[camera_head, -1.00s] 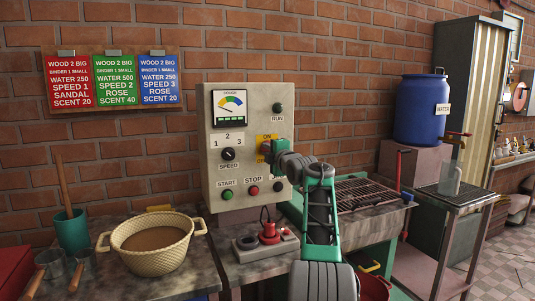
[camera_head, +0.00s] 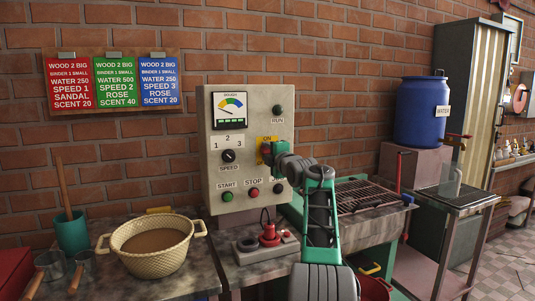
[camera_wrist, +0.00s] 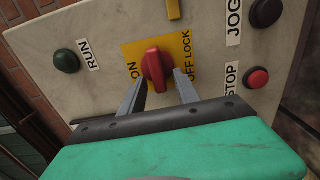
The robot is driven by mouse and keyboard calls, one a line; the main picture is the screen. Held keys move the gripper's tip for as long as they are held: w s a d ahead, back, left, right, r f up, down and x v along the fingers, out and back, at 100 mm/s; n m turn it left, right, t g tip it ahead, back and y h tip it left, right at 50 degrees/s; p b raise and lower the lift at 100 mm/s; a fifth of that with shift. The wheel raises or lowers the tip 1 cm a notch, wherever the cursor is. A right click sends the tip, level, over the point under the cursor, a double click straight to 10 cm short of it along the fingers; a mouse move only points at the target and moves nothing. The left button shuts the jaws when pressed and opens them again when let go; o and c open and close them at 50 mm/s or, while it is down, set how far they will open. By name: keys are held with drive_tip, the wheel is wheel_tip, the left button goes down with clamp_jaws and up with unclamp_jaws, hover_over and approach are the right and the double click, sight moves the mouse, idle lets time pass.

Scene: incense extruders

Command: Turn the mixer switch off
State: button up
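The mixer switch (camera_wrist: 155,68) is a red knob on a yellow plate (camera_wrist: 180,47) marked ON and OFF LOCK, on the beige control panel. In the wrist view the knob lies between ON at the left and OFF LOCK at the right. I cannot tell which setting it is on. My gripper (camera_wrist: 162,86) is open, with its two grey fingertips on either side of the knob's near end. Whether they touch it is unclear. In the head view my gripper (camera_head: 267,150) is at the yellow plate (camera_head: 268,140) and hides most of the switch.
A basket of brown mix (camera_head: 155,242) and a red plug device (camera_head: 269,235) stand on the counter below.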

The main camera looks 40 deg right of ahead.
drive_tip(key=b+v, duration=0.2)
drive_tip(key=v, duration=0.5)
drive_tip(key=shift+s, duration=0.35)
drive_tip(key=shift+a, duration=0.2)
